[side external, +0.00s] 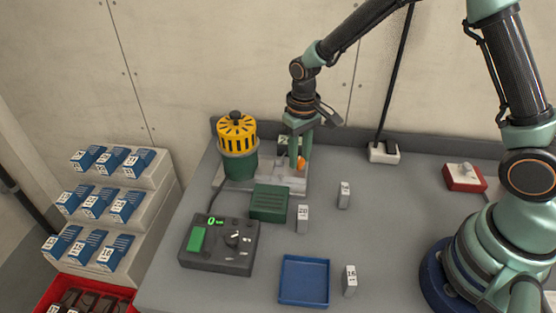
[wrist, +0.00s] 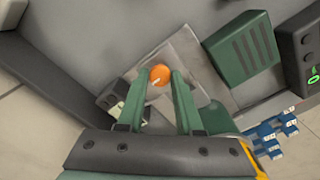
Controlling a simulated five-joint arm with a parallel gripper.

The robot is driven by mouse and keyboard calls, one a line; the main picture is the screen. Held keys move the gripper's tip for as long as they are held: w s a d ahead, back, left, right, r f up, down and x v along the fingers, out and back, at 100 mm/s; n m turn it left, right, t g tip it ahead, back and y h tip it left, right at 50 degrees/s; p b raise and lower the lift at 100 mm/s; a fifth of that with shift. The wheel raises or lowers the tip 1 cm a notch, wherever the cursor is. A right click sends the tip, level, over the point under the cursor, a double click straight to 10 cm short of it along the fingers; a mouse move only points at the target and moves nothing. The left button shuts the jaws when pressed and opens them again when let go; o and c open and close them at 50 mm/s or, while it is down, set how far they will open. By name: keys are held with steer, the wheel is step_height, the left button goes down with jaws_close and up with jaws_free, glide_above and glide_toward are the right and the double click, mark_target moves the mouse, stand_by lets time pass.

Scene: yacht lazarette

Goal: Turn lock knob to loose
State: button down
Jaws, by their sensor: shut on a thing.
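The orange lock knob (wrist: 160,76) sits above a light grey base plate (wrist: 183,62) and carries a small white mark. In the side view the knob (side external: 301,164) is partly hidden by a green finger. My gripper (side external: 296,162) reaches down from above at the plate's back right. In the wrist view its two fingertips (wrist: 161,80) are shut on the knob, one on each side. The mark's exact angle is too small to read.
A yellow-and-green canister (side external: 238,165) stands left of my gripper. A green ribbed block (side external: 269,203), a dark control box (side external: 215,258) showing 0, a blue tray (side external: 282,280) and several small numbered blocks stand in front. A red box (side external: 464,184) lies right.

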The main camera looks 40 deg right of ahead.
mark_target(300, 160)
steer(key=c, duration=0.6)
jaws_free()
step_height(300, 160, up, 12)
steer(key=shift+r, duration=0.1)
steer(key=s+d+r+t, duration=0.2)
steer(key=s, duration=0.2)
steer(key=s+d+r+t, duration=0.1)
steer(key=s+d+r, duration=0.1)
steer(key=s+r, duration=0.1)
steer(key=s+d+r+t, duration=0.2)
steer(key=s+r, duration=0.1)
steer(key=s, duration=0.3)
steer(key=shift+s+d+t, duration=0.1)
steer(key=shift+d+t, duration=0.1)
steer(key=shift+t, duration=0.1)
